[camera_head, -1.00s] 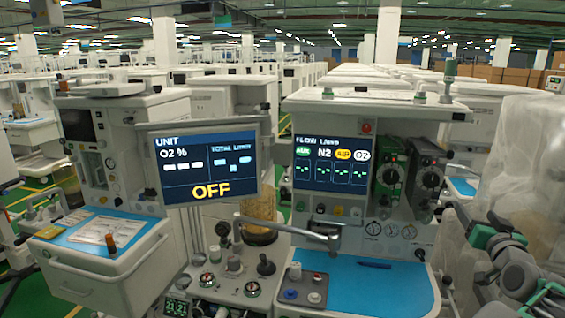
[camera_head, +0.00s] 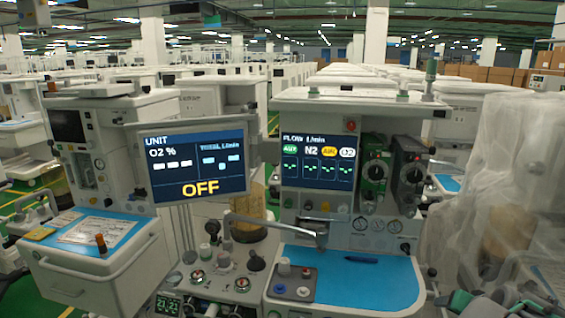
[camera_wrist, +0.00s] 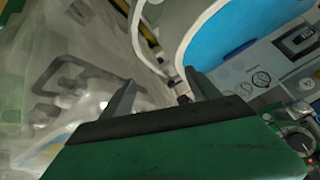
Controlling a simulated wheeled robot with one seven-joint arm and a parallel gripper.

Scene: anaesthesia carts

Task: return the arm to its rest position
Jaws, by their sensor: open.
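My arm (camera_head: 505,303) shows only at the bottom right corner of the head view, low beside the right cart and in front of a plastic-wrapped unit. My gripper (camera_wrist: 163,92) shows in the wrist view with its two dark fingers apart and nothing visible between them. The green gripper body fills the lower part of that view. The fingers point towards the cart's curved white edge and blue work surface (camera_wrist: 235,30). The gripper's fingertips cannot be made out in the head view.
The right cart (camera_head: 350,106) has a flow screen, dials and a blue worktop (camera_head: 365,285) with a dark pen. A monitor (camera_head: 194,162) reading OFF stands left of it. A wrapped unit (camera_head: 495,190) stands close on the right. A left cart (camera_head: 95,278) has an open-topped blue tray surface.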

